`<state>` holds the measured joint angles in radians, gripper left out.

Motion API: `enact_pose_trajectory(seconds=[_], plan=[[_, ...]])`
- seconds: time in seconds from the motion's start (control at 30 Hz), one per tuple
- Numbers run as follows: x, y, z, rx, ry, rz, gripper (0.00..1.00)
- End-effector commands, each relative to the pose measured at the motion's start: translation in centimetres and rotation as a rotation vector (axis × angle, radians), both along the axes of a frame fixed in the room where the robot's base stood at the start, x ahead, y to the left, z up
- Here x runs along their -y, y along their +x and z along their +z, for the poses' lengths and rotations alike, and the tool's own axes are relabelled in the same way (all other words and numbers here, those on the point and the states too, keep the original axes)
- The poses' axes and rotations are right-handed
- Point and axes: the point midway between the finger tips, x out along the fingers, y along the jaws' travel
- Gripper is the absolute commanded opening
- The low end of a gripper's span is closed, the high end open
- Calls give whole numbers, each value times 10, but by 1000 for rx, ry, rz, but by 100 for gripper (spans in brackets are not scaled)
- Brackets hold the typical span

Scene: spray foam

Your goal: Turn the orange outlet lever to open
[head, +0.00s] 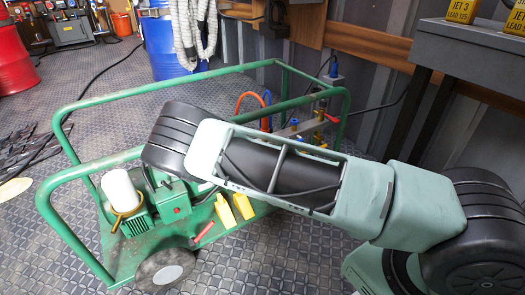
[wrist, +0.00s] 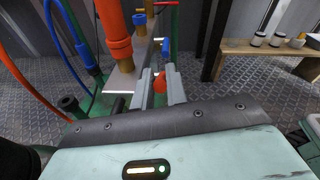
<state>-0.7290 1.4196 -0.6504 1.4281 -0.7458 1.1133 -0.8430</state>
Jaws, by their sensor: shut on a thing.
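In the wrist view, my gripper (wrist: 160,76) has its two grey fingers on either side of a small orange lever (wrist: 160,85), and it is shut on it. In the head view, the manifold (head: 300,128) stands at the far right end of a green wheeled frame. My arm crosses in front of it and hides my gripper and the lever there.
Blue-handled valves (wrist: 139,19) and a thick orange fitting (wrist: 115,30) stand close to my fingers. Hoses (wrist: 60,45) hang at the left. The green frame's rails (head: 70,240) surround the pump. A wooden bench (wrist: 265,50) stands at the back right. Patterned floor (head: 110,75) is open left of the frame.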

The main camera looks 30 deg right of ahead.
Motion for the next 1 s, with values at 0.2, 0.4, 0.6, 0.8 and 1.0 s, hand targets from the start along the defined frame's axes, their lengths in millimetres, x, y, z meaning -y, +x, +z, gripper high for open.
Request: enact_pose_trajectory(seconds=[0.2, 0.4, 0.6, 0.8, 1.0], plan=[[-1, -1, -1, -1, 2, -1, 23], [-1, -1, -1, -1, 1, 0, 23], [-8, -1, 2, 0, 2, 2, 23], [-42, -5, 9, -1, 3, 4, 23], [-84, -9, 14, -2, 2, 4, 23]])
